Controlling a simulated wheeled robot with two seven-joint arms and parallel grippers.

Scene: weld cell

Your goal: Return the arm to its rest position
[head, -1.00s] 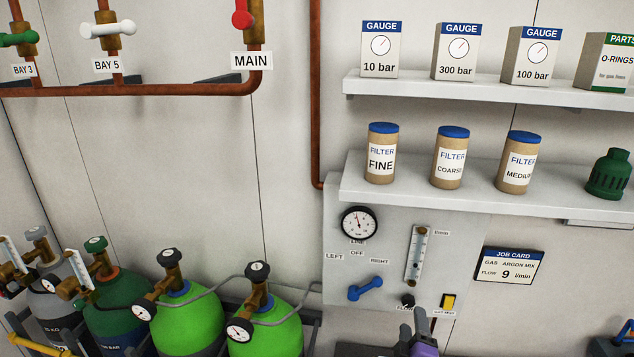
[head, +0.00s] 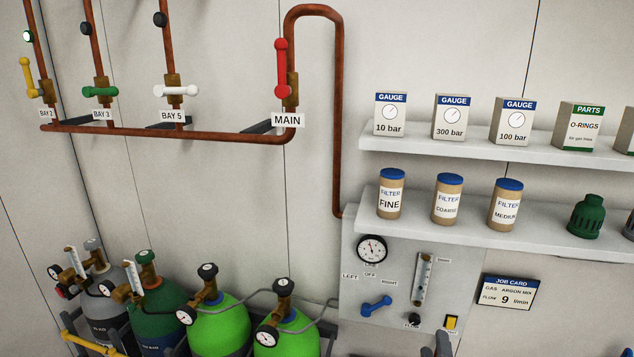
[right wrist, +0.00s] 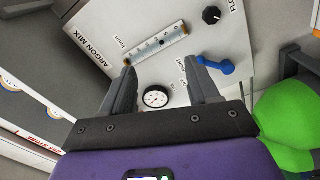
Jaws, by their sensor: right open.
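My right gripper (head: 442,347) shows only as dark fingertips at the bottom edge of the head view, in front of the lower part of the grey panel (head: 400,275). In the right wrist view the gripper (right wrist: 163,76) has its two fingers spread apart with nothing held between them. The panel's round gauge (right wrist: 156,97), flow tube (right wrist: 157,46) and blue lever (right wrist: 215,65) appear beyond the fingers. I cannot see a finger touching any of them for certain. My left gripper is in neither view.
Two shelves (head: 480,232) with filters and gauge boxes jut out above the panel. Green gas cylinders (head: 220,325) stand at lower left. Copper pipes with the red MAIN valve handle (head: 282,68) run along the wall. A job card (head: 507,292) hangs right of the panel.

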